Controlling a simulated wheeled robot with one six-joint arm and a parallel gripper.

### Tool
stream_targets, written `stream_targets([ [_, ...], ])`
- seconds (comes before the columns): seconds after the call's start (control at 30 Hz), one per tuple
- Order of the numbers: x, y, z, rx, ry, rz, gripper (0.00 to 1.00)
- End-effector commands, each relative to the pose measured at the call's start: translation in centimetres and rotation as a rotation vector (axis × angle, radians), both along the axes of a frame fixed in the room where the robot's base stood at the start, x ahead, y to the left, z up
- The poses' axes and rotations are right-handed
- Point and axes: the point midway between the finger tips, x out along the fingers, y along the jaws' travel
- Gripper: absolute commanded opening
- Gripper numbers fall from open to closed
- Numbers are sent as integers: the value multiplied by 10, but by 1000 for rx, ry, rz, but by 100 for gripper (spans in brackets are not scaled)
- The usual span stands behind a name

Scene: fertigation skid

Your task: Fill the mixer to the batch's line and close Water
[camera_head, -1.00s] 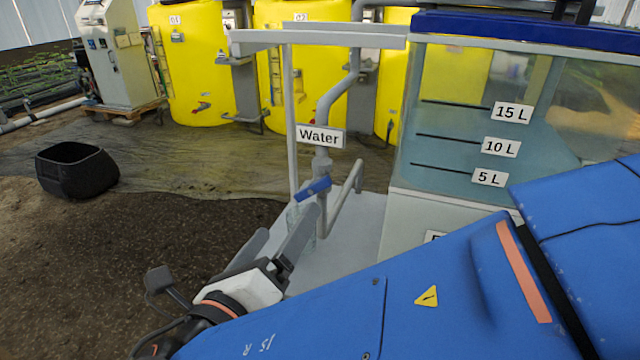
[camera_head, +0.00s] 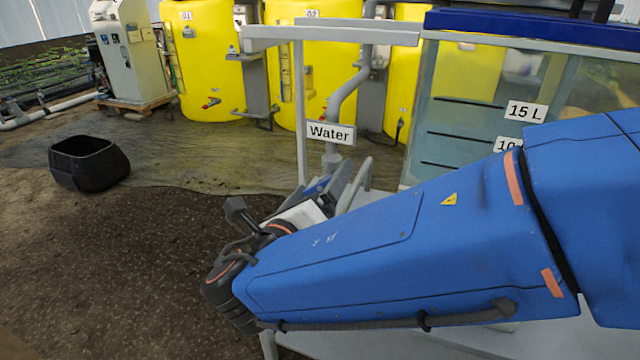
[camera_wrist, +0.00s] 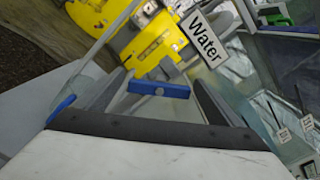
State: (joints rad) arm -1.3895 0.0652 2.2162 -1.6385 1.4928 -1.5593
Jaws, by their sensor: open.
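The mixer is a clear tank with a blue rim (camera_head: 530,28) at the right of the head view. Its 15 L label (camera_head: 526,111) shows, the 10 L label is partly covered by my arm, and the lower part is hidden. I cannot tell the liquid level. The Water sign (camera_head: 331,133) hangs on a grey pipe (camera_head: 345,102). Below it is the blue valve handle (camera_head: 318,185), mostly hidden by my gripper (camera_head: 345,182). In the wrist view my gripper (camera_wrist: 160,95) is open, and the blue handle (camera_wrist: 158,90) lies crosswise between its fingers; contact is unclear.
Yellow tanks (camera_head: 205,60) and a grey cabinet (camera_head: 130,50) stand behind. A black bin (camera_head: 88,163) sits on the ground at the left. A white frame post (camera_head: 300,110) rises close beside the Water pipe.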

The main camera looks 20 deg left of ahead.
Motion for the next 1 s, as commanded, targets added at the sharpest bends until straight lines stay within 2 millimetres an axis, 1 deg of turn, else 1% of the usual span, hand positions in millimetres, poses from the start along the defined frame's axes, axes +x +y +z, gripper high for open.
stream_targets([
  [0.1, 4, -1, 0, 0, 0, -1, 89],
  [0.37, 4, -1, 0, 0, 1, -1, 89],
  [0.4, 4, -1, 0, 0, 1, -1, 80],
  [0.47, 4, -1, 0, 0, 0, 0, 65],
  [0.5, 4, -1, 0, 0, 0, 0, 56],
  [0.53, 4, -1, 0, 0, 0, 0, 48],
  [0.77, 4, -1, 0, 9, -1, 0, 48],
  [1.0, 4, -1, 0, 96, -7, 0, 48],
])
